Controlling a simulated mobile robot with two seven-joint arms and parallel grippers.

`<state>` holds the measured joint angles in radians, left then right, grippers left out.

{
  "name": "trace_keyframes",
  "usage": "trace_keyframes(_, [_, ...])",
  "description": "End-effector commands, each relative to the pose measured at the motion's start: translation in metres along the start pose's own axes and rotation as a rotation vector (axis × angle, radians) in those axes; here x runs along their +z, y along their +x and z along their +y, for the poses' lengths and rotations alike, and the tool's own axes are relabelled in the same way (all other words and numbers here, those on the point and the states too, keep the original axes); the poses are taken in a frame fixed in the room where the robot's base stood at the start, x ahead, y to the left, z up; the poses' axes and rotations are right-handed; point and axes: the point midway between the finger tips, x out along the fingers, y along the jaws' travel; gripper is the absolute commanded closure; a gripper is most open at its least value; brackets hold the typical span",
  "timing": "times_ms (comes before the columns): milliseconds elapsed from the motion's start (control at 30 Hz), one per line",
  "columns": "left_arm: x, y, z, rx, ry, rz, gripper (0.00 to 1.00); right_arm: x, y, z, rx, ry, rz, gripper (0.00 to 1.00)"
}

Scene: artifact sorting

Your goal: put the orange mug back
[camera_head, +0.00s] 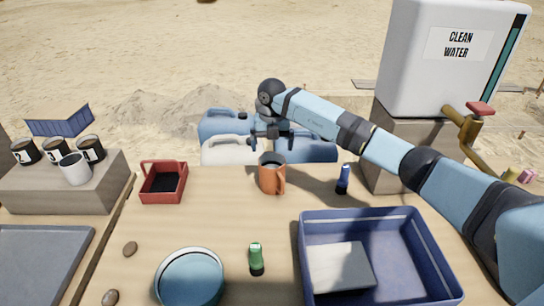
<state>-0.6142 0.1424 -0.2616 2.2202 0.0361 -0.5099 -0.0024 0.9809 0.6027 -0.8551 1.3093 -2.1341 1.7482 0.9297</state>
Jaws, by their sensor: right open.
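The orange mug (270,178) stands upright near the back edge of the wooden table, its handle facing the front right. My right gripper (270,145) is open and points down just above and behind the mug's rim. Whether its fingers touch the mug is hard to tell. My left gripper is not in view.
On the table are a red caddy (163,184), a blue bowl (190,278), a green bottle (256,258), a dark blue bottle (342,180) and a blue crate (437,270). Several mugs stand on a stone block (50,190) at left. A water tank (440,90) stands back right.

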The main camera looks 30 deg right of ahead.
Motion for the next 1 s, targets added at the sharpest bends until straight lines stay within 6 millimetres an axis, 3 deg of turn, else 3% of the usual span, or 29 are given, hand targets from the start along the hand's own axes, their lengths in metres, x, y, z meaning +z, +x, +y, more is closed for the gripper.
trace_keyframes(200, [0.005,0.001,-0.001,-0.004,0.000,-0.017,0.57,0.000,-0.027,0.000,0.000,0.000,0.000,0.00])
trace_keyframes(833, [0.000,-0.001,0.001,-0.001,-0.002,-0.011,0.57,0.000,-0.033,0.000,0.000,0.000,0.001,0.00])
trace_keyframes(1000, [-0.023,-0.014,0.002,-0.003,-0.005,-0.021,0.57,0.000,-0.067,0.000,0.000,0.000,0.000,0.00])
